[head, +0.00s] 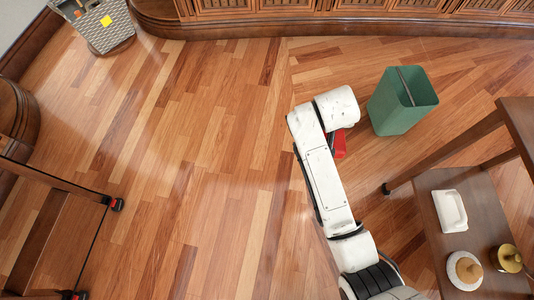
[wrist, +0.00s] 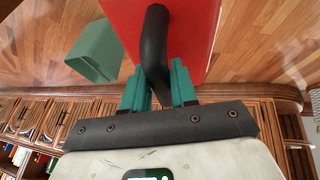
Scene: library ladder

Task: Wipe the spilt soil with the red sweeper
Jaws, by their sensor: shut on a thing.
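The red sweeper (wrist: 200,30) fills the top middle of the wrist view, a flat red body with a black curved handle. My gripper (wrist: 158,82) has its teal fingers shut on that handle. In the head view only a small red part of the sweeper (head: 340,144) shows beside my white arm, left of the green bin. The gripper itself is hidden behind the arm there. I cannot make out any spilt soil on the floor in either view; my arm and the sweeper cover part of the floor.
A green bin (head: 388,110) stands close right of the sweeper. A wooden table (head: 430,215) with a white tray (head: 450,210) and brass pot (head: 507,257) is at right. Wooden ladder parts with wheels (head: 117,204) are at left, a woven basket (head: 105,28) at back left. The middle floor is clear.

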